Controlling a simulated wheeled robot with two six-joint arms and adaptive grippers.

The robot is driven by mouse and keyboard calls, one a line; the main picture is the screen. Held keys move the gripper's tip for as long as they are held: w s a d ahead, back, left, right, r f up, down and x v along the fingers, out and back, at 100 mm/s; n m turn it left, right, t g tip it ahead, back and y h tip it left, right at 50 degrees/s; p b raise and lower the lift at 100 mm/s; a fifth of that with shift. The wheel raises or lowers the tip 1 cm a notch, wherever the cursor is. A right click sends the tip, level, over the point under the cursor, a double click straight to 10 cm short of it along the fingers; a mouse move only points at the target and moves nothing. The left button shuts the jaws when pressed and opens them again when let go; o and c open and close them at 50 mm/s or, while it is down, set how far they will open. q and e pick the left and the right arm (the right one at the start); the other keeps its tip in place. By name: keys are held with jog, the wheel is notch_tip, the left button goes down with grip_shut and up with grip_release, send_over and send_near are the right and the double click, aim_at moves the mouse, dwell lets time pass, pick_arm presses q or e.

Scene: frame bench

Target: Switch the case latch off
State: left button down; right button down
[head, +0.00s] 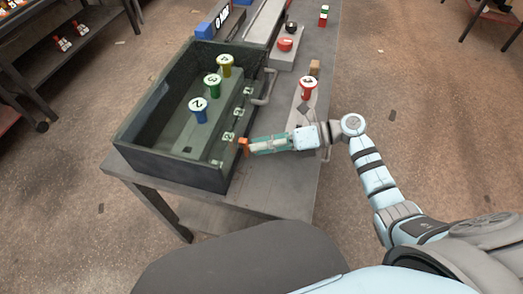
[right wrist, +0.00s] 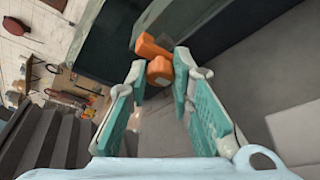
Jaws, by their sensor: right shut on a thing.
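The dark green open-topped case (head: 165,168) sits on the grey bench. The orange latch (head: 243,142) is on the case's right-hand outer side, near its front corner. My right gripper (head: 249,147) reaches it from the right and is shut on it. In the right wrist view the orange latch (right wrist: 155,47) has a bar and a rounded knob, and the teal-padded fingers of the gripper (right wrist: 160,80) stand on either side of the knob. The exact finger contact is partly hidden. My left gripper does not show.
Numbered pegs in blue (head: 198,112), green (head: 213,86) and yellow (head: 225,66) stand in the case. A red peg (head: 308,88) stands on a plate right of it. A grey handle (head: 268,88) sticks out from the case's side. A red button (head: 286,44) lies farther back.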

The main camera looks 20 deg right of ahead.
jog(key=shift+w+d+f+m+g+b, duration=0.1)
jog(key=shift+w+f+m+g+b, duration=0.1)
jog(key=shift+m+g+b, duration=0.15)
jog(key=shift+r+y, duration=0.1)
jog(key=shift+y, duration=0.2)
jog(key=c, duration=1.4)
grip_release()
jog(key=v, duration=1.2)
jog(key=shift+s+d+m, duration=0.1)
jog(key=shift+m, duration=0.15)
